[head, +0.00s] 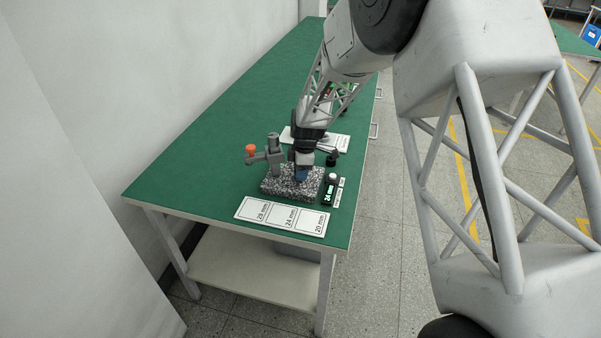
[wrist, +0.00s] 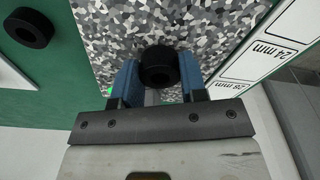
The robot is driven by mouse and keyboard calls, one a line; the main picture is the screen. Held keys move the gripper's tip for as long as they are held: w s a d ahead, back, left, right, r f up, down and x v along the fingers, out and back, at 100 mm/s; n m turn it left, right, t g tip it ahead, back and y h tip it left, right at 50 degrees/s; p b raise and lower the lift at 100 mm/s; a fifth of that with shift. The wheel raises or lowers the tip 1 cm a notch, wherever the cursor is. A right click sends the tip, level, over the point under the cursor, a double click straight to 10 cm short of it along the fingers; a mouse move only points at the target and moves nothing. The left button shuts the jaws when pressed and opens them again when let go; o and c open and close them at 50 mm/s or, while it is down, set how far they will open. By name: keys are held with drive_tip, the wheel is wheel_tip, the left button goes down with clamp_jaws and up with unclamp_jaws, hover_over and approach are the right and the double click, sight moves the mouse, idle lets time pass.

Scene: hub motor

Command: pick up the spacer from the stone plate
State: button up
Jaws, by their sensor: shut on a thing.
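The spacer (wrist: 159,66) is a black ring between the two blue fingers of my gripper (wrist: 158,82) in the wrist view. The fingers press on it from both sides. Behind it is the speckled stone plate (wrist: 110,35). I cannot tell whether the spacer touches the plate or hangs just above it. In the head view my gripper (head: 301,174) is low over the stone plate (head: 272,186), and the spacer is hidden there.
A grey stand with an orange knob (head: 251,149) rises at the plate's left. A small display (head: 328,194) stands right of the plate. A white card with marked fields (head: 281,217) lies in front. Another black ring (wrist: 29,27) lies on the green table (head: 200,170).

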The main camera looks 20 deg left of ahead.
drive_tip(key=shift+r, duration=0.45)
wheel_tip(320, 180, up, 2)
drive_tip(key=shift+r, duration=0.15)
drive_tip(key=s+d, duration=0.4)
drive_tip(key=s, duration=0.3)
drive_tip(key=s+d+r, duration=0.1)
drive_tip(key=s+d, duration=0.2)
drive_tip(key=s, duration=0.4)
drive_tip(key=shift+d, duration=0.35)
drive_tip(key=shift+s, duration=0.1)
